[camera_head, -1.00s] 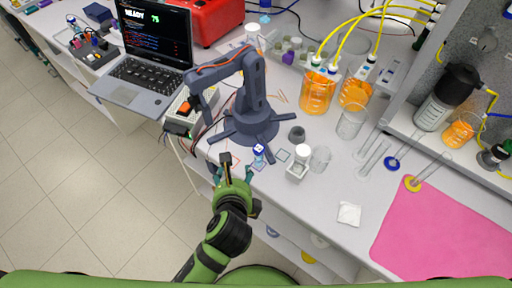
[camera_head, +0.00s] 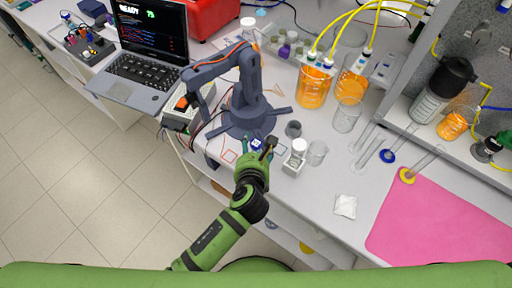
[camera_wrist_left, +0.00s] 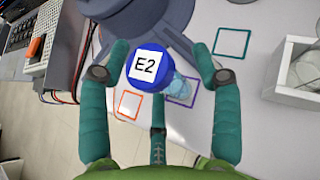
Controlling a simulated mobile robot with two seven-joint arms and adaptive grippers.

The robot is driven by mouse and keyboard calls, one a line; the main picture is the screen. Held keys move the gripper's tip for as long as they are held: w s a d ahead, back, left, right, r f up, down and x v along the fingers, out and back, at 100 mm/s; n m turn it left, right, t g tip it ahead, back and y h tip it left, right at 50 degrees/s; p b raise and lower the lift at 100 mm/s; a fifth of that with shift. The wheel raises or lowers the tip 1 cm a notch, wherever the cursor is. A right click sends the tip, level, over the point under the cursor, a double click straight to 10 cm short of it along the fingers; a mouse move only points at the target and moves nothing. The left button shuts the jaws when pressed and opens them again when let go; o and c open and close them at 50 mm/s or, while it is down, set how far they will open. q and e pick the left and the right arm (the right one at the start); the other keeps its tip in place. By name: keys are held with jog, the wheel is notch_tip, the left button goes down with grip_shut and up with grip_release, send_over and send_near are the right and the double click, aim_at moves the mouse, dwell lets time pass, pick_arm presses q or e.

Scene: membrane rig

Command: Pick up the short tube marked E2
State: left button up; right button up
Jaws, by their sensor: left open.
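The short tube marked E2 (camera_wrist_left: 146,68) shows in the left wrist view with a blue cap and a white label on top. It stands at the bench near a purple outlined square (camera_wrist_left: 183,92). In the head view its cap (camera_head: 257,144) shows just beyond my left gripper (camera_head: 257,150). In the left wrist view my left gripper (camera_wrist_left: 160,72) is open, with one finger on each side of the cap and gaps between. A third finger is below the tube in the picture. My right gripper is not in view.
A grey desktop robot arm (camera_head: 247,105) stands just behind the tube. A white holder (camera_head: 294,160) and a clear beaker (camera_head: 317,153) are to the right. Orange-filled beakers (camera_head: 313,88) stand farther back. A pink mat (camera_head: 440,220) lies at the right.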

pick_arm(q)
jog(key=c, duration=1)
